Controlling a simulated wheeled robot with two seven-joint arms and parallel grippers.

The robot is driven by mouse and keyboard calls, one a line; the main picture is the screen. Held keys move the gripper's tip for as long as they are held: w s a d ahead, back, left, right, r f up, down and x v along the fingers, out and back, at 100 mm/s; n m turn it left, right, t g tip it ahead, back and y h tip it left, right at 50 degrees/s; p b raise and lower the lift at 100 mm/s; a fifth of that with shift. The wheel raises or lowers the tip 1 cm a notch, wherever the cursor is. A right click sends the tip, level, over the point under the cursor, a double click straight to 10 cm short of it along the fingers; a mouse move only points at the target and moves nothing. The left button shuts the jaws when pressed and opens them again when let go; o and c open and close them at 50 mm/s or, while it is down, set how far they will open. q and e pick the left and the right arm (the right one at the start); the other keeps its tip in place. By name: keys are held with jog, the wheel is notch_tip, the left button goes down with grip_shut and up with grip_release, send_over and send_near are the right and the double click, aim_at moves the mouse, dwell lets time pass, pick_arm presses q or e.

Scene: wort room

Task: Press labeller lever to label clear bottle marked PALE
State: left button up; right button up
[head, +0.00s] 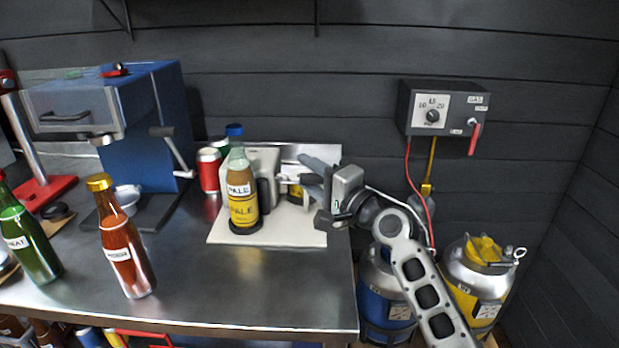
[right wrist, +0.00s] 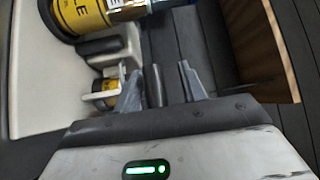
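The clear bottle marked PALE (head: 240,190) has a blue cap, amber contents and a yellow PALE label on its lower body. It stands upright at the front of the pale labeller (head: 265,165). Its labelled side also shows in the right wrist view (right wrist: 90,14). My right gripper (head: 305,178) is beside the labeller's right side, its fingers pointing toward it. In the right wrist view its fingertips (right wrist: 160,80) are apart, with a dark bar (right wrist: 156,86) between them, probably the lever. Contact with it is unclear. My left gripper is not in view.
The labeller's cream base board (head: 270,232) lies on the steel bench (head: 250,290). A red-brown bottle (head: 122,245) and a green bottle (head: 28,240) stand left. A blue machine (head: 140,120) and a red can (head: 208,170) are behind. A gas box (head: 440,115) hangs right.

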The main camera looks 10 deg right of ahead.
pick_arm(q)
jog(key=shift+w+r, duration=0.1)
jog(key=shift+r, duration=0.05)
pick_arm(e)
jog(key=shift+d+f, duration=0.1)
jog(key=shift+f, duration=0.05)
jog(key=shift+s, duration=0.1)
jog(key=shift+s+d+f, duration=0.15)
jog(key=shift+s+d, duration=0.05)
jog(key=shift+s, duration=0.05)
pick_arm(q)
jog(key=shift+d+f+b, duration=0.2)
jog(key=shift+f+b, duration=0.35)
jog(key=shift+b, duration=0.65)
pick_arm(e)
jog(key=r+v, duration=0.1)
jog(key=v, duration=1.4)
jog(key=shift+f, duration=0.25)
jog(key=shift+s, duration=0.1)
